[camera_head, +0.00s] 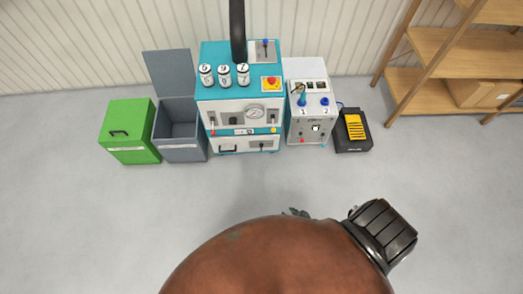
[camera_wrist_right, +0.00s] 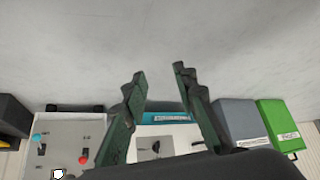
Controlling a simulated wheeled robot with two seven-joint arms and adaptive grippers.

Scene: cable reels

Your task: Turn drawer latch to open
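The teal-and-white machine (camera_head: 226,88) stands against the back wall. Its low white drawer front (camera_head: 245,145) looks shut, with a black handle (camera_head: 228,149) at left and a small dark latch (camera_head: 262,146) at right. In the right wrist view the latch (camera_wrist_right: 155,147) shows on the white panel, between the finger bases. My right gripper (camera_wrist_right: 160,72) is open and empty, its fingers apart; nothing shows it touching the latch. In the head view only a small dark part of my right gripper (camera_head: 297,212) shows above a large brown shape. My left gripper is not in view.
A grey open-lidded bin (camera_head: 180,135) and a green box (camera_head: 128,132) stand left of the machine. A white cabinet (camera_head: 309,105) and a black box with yellow (camera_head: 353,130) stand right. Wooden shelves (camera_head: 450,50) are at far right. The floor before the machine is clear.

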